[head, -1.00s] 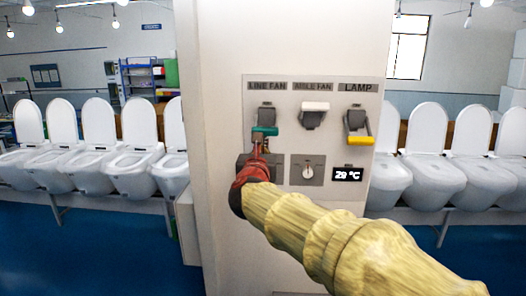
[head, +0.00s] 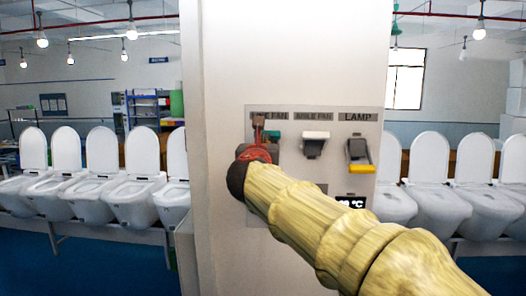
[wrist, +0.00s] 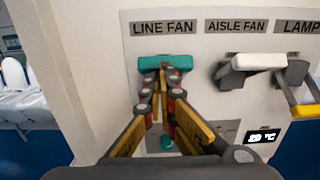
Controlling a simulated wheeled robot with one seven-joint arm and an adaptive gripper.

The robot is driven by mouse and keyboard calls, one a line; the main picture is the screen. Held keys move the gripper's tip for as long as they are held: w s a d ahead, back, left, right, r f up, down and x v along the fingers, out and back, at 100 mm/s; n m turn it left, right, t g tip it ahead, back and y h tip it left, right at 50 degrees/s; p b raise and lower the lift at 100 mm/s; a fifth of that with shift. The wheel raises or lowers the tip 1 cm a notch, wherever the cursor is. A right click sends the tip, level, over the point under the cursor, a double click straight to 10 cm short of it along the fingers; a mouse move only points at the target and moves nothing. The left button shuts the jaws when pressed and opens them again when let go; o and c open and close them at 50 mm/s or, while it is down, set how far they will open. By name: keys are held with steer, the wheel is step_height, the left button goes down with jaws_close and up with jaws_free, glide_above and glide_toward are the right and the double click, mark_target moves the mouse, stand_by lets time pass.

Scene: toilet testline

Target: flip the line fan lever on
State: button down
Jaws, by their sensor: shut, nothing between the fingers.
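The line fan lever has a teal handle (head: 273,135), partly hidden behind my gripper in the head view. In the wrist view the teal handle (wrist: 165,63) sits raised just below the LINE FAN label (wrist: 163,28), about level with the white aisle fan handle (wrist: 258,62). My gripper (head: 259,123) is shut and empty. In the wrist view its fingertips (wrist: 163,72) are at the middle of the teal handle, overlapping its lower edge. I cannot tell whether they touch it.
The lamp lever's yellow handle (head: 361,169) hangs low at the right of the panel. A temperature display (wrist: 262,135) is below. A small teal round thing (wrist: 167,143) shows between the fingers. Rows of white toilets (head: 135,185) stand on both sides of the pillar.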

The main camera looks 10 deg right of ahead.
steer(key=shift+w+r, duration=0.2)
steer(key=shift+r, duration=0.3)
stand_by(0.3)
